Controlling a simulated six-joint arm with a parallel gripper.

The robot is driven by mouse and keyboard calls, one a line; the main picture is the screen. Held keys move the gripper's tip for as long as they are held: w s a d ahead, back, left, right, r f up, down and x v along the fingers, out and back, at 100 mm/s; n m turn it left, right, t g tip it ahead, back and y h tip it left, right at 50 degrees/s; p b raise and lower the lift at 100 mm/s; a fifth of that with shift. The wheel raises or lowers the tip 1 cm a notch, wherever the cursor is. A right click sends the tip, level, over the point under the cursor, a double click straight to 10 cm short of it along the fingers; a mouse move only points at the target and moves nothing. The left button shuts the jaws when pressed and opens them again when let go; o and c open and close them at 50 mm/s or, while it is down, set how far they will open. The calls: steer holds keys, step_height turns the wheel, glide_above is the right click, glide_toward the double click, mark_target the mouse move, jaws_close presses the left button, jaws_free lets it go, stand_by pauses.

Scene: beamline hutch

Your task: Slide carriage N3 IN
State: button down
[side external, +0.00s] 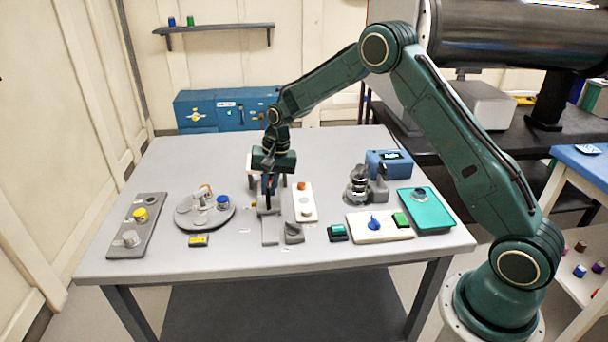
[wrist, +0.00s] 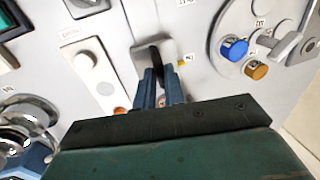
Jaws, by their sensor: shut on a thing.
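A grey carriage (wrist: 172,46) with a dark upright handle (wrist: 156,56) sits on a narrow grey rail (side external: 270,233) near the middle of the table. No label reading N3 is legible on it. My gripper (side external: 268,197) is low over the carriage and points down, and it also shows in the wrist view (wrist: 158,82). Its blue-grey fingers are shut on the handle. The fingers and my wrist hide part of the carriage. A bare length of rail shows in front of it in the side view.
A white strip (side external: 305,203) with round knobs lies just right of the rail. A round grey plate (side external: 187,222) with several small parts stands to the left. A small grey wedge-shaped block (side external: 294,233) sits close by the rail's front end.

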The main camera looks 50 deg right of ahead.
steer(key=shift+w+d+r, duration=0.1)
steer(key=shift+w+d, duration=0.1)
steer(key=shift+w, duration=0.05)
steer(key=c, duration=1.5)
jaws_free()
steer(key=shift+s, duration=0.1)
steer(key=shift+r, duration=0.1)
steer(key=shift+r, duration=0.2)
steer(key=r, duration=0.4)
steer(key=s+d+r, duration=0.1)
steer(key=r, duration=0.3)
steer(key=s+r, duration=0.1)
steer(key=r, duration=0.4)
steer(key=shift+d, duration=0.4)
